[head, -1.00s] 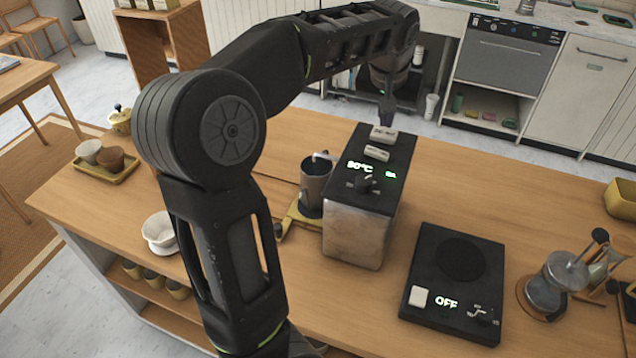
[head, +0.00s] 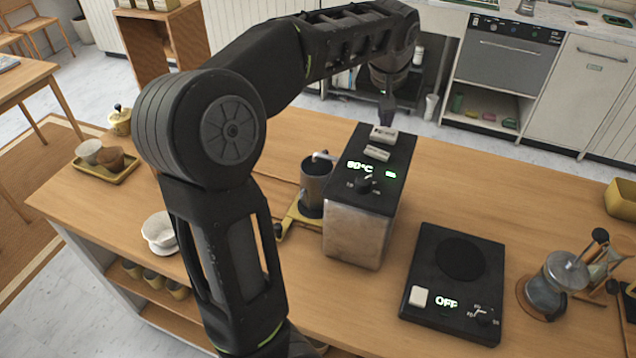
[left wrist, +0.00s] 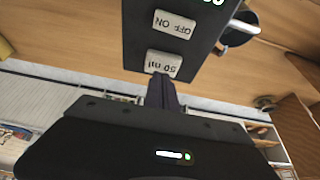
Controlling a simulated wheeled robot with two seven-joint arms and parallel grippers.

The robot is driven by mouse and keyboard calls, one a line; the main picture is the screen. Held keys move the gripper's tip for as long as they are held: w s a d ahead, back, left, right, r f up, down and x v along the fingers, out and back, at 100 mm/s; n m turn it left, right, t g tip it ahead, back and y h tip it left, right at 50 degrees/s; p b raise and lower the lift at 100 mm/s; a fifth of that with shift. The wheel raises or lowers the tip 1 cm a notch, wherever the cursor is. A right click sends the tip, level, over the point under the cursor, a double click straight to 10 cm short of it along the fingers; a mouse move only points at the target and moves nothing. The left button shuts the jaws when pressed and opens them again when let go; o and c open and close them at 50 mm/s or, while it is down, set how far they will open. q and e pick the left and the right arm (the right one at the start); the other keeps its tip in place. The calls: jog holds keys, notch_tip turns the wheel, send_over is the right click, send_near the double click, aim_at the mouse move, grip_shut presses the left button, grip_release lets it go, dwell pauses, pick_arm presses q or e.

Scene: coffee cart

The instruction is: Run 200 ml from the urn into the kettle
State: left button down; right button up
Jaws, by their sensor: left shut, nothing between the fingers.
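The urn (head: 354,215) is a metal box with a black top on the counter. Its display reads 80°C, with a smaller green readout beside it. Its top carries a knob, an OFF/ON switch (left wrist: 174,25) and a 50 ml button (left wrist: 163,64). The kettle (head: 314,190), a dark grey open vessel, stands left of the urn under its pale tap (left wrist: 243,26); its water level is hidden. My left gripper (head: 387,112) is shut and empty, its tips at the far edge of the 50 ml button (head: 383,134); contact is unclear. My right gripper is out of view.
A black hotplate (head: 425,255) reading OFF lies right of the urn. A glass coffee maker (head: 548,290) stands at the far right. A yellow tray with cups (head: 112,172) and a white cup (head: 160,235) are at the left. The counter behind the hotplate is clear.

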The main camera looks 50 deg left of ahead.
pick_arm(q)
jog(key=shift+r+p, duration=1.9)
jog(key=shift+r, duration=0.65)
jog(key=shift+f, duration=0.1)
